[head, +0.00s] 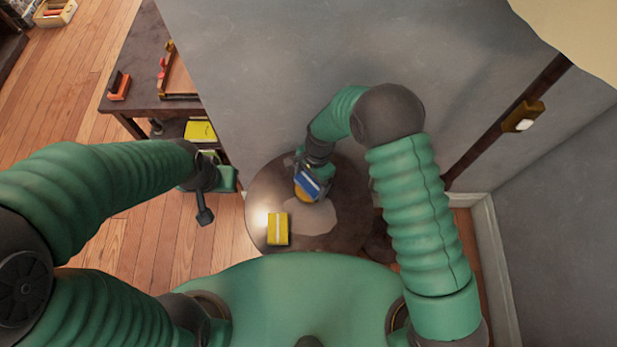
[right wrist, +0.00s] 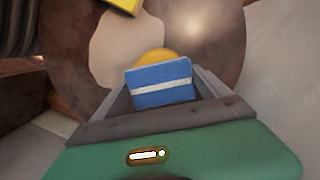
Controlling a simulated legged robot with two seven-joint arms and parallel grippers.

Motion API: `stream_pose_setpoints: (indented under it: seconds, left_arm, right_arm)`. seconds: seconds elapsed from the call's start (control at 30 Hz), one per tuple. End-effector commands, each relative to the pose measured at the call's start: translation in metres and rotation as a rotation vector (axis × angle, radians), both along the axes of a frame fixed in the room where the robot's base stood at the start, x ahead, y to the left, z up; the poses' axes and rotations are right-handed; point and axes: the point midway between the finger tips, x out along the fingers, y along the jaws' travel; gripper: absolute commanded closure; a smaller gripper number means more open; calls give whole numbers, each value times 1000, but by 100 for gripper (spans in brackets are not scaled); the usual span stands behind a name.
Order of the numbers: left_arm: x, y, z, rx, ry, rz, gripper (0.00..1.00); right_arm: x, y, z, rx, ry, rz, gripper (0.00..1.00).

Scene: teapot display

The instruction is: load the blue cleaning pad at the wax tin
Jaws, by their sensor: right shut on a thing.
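The blue cleaning pad (head: 308,185) has a white stripe and sits between the fingers of my right gripper (head: 310,182), which is shut on it. In the right wrist view the pad (right wrist: 160,82) shows in the jaws. Just behind it is a round yellow-orange thing (right wrist: 157,55), likely the wax tin, partly hidden by the pad; it also shows under the pad in the head view (head: 303,197). I cannot tell whether pad and tin touch. My left gripper (head: 203,208) hangs left of the round table; its jaw state is unclear.
A yellow block with a pale stripe (head: 278,229) is on the round dark table (head: 262,195), beside a pale patch (head: 318,218). A dark side table (head: 140,80) holds an orange-and-black object (head: 119,87). A grey wall stands close behind the round table.

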Motion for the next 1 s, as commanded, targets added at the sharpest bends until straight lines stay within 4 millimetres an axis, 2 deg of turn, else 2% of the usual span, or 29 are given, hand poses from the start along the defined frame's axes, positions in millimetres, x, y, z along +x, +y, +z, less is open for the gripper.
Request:
stream_pose_setpoints:
  seconds: [1.0]
  left_arm:
    - [0,0,-5,0,0,0,100]
  right_arm:
    - [0,0,-9,0,0,0,47]
